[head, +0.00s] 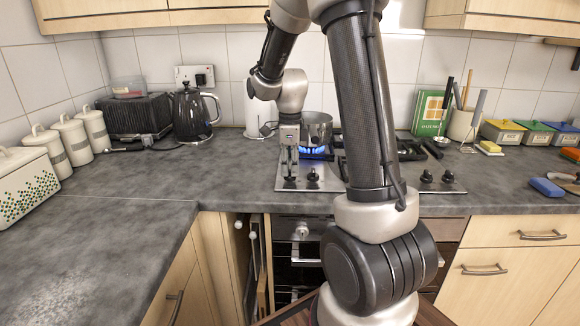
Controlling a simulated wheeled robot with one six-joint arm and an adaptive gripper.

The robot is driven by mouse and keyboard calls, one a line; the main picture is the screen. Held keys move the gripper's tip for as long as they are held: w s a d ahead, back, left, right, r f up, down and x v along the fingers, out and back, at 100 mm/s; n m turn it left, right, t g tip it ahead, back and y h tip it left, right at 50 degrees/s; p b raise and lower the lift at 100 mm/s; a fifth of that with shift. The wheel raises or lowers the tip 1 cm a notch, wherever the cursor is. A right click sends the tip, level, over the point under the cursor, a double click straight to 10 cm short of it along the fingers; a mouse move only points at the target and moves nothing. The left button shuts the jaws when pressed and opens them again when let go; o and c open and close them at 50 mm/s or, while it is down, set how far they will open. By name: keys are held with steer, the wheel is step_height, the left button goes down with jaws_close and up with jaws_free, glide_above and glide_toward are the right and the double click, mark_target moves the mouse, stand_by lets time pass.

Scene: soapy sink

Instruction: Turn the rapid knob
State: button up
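The gas hob (326,184) is a steel plate set in the grey worktop, with black knobs along its front edge. Two knobs show at the left, one (313,175) of them in clear view, and two at the right (427,176) (447,177). No label shows which is the rapid knob. My gripper (291,166) points down over the leftmost knob (290,178), which it partly hides. Whether it touches or grips that knob is too small to tell. A blue flame (314,152) burns under a steel pot (317,128). My arm hides the hob's middle.
A black kettle (191,114), a toaster (139,117) and white canisters (75,139) stand at the left. A green book (428,113), a utensil pot (463,125) and coloured boxes (502,132) stand at the right. The left worktop is clear in front.

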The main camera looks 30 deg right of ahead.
jaws_close()
steer(key=shift+n, duration=0.3)
steer(key=n, duration=1.7)
steer(key=shift+n, duration=0.3)
stand_by(0.3)
